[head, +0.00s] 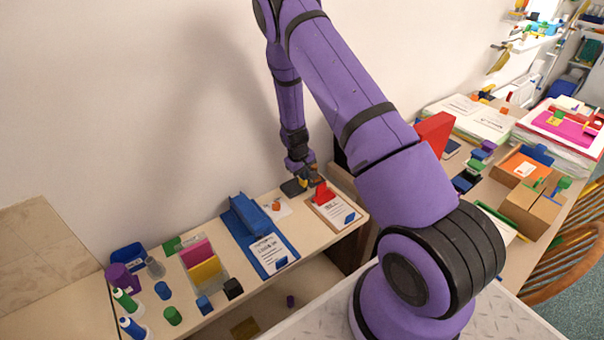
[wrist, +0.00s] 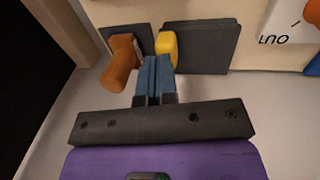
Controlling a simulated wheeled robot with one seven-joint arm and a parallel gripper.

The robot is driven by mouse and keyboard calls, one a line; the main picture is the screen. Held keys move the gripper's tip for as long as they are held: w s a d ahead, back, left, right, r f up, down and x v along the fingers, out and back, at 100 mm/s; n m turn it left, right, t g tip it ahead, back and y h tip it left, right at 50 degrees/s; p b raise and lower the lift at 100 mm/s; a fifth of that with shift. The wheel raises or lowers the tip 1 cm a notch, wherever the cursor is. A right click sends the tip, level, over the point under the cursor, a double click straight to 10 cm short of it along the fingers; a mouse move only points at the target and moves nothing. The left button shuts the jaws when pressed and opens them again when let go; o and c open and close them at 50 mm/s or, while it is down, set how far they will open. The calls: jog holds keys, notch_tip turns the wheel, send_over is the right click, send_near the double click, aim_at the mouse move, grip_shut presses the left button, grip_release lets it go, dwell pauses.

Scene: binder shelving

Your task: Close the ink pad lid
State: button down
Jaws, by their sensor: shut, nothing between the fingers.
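The ink pad shows in the wrist view as a flat dark grey panel (wrist: 207,48) right of my fingers, with a smaller dark part behind them. I cannot tell for sure which is the lid. A yellow piece (wrist: 167,46) stands at the panel's left edge. My gripper (wrist: 155,62) is shut and empty, its blue fingertips close to the yellow piece; I cannot tell if they touch. An orange-brown handled object (wrist: 122,62) is just left of the fingers. In the head view my gripper (head: 304,178) is low over the shelf top beside the dark pad (head: 292,188).
A clipboard with a red clip (head: 325,195) lies right of the pad. A white card (head: 273,207) and a blue binder (head: 250,215) are to its left. Bottles and small blocks crowd the far left. The wall is close behind.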

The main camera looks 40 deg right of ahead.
jog(key=shift+r, duration=0.1)
notch_tip(320, 180, up, 15)
jog(key=shift+r, duration=0.15)
dwell(0.9)
dwell(0.4)
jog(key=s+a+r+t, duration=0.1)
jog(key=s+a+r, duration=0.25)
jog(key=r, duration=0.45)
jog(key=s+a+r+t+y, duration=0.1)
jog(key=s+a+r, duration=0.25)
jog(key=r, duration=0.55)
jog(key=s+a+r+t, duration=0.1)
jog(key=s+a+r, duration=0.1)
jog(key=s+r, duration=0.45)
jog(key=s+a+r, duration=0.2)
jog(key=s+r, duration=0.1)
jog(key=s, duration=0.4)
jog(key=s+a+r+t, duration=0.1)
jog(key=s+a+r, duration=0.2)
jog(key=s, duration=0.4)
jog(key=s+a+r+t+y, duration=0.1)
jog(key=s+a+r, duration=0.1)
jog(key=s+r, duration=0.2)
jog(key=shift+s+a+r, duration=0.25)
jog(key=shift+s+r, duration=0.1)
jog(key=shift+s, duration=1.55)
